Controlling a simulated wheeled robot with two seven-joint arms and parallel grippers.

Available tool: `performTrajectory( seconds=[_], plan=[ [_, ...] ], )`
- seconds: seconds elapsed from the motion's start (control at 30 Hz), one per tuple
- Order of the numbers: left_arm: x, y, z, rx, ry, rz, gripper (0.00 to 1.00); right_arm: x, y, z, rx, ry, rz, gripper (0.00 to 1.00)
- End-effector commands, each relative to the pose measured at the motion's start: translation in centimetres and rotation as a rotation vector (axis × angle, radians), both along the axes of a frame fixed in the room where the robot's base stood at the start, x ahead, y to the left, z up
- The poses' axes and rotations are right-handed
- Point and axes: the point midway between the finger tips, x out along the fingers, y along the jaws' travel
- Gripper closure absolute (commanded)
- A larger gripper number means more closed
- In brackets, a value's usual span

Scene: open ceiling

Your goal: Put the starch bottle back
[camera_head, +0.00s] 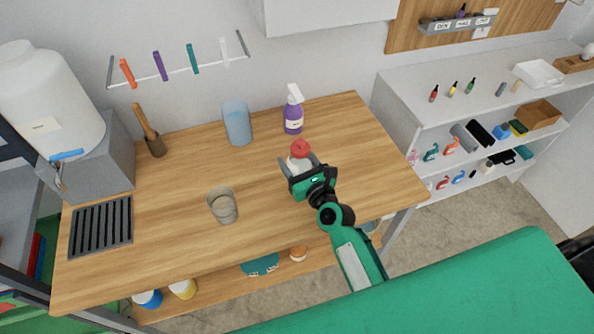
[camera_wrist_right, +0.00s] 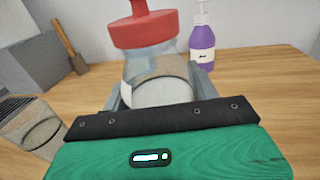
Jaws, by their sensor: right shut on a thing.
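A clear bottle with a red cap and white contents (camera_head: 299,160) is between the fingers of my right gripper (camera_head: 298,170), over the right part of the wooden table (camera_head: 180,190). In the right wrist view the bottle (camera_wrist_right: 158,75) stands upright between the two grey fingers, which are shut on it. Its lower part is hidden by the gripper, so I cannot tell whether it touches the table. I can read no name on it. My left gripper is not in view.
A purple bottle with a white top (camera_head: 293,118) and a blue cup (camera_head: 237,124) stand behind. A glass beaker (camera_head: 223,206) is left of my gripper. White shelves (camera_head: 440,110) with small bottles stand at right.

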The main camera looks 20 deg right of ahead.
Motion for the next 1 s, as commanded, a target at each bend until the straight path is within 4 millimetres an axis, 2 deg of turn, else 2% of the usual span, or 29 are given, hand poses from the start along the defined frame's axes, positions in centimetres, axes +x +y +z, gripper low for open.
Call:
performTrajectory(
  seconds=[0.03,0.2,0.67,0.7,0.77,0.8,1.0],
  plan=[
    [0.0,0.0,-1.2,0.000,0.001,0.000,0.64,0.0,0.0,-1.2,0.000,-0.001,0.000,0.72],
    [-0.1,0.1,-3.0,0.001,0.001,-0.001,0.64,0.0,0.0,-3.0,-0.001,-0.002,-0.001,0.72],
    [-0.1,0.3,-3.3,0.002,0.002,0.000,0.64,0.0,0.0,-3.4,0.000,-0.001,0.000,0.72],
    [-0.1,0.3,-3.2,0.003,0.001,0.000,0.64,0.0,0.0,-3.4,0.000,0.000,0.000,0.34],
    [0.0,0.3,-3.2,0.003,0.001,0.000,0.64,0.0,0.0,-3.3,0.000,0.000,0.000,0.23],
    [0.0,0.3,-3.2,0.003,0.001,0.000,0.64,0.0,0.0,-3.3,0.000,0.000,0.000,0.19],
    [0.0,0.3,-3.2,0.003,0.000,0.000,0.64,0.0,0.0,-3.3,0.000,0.000,0.000,0.19]
  ],
)
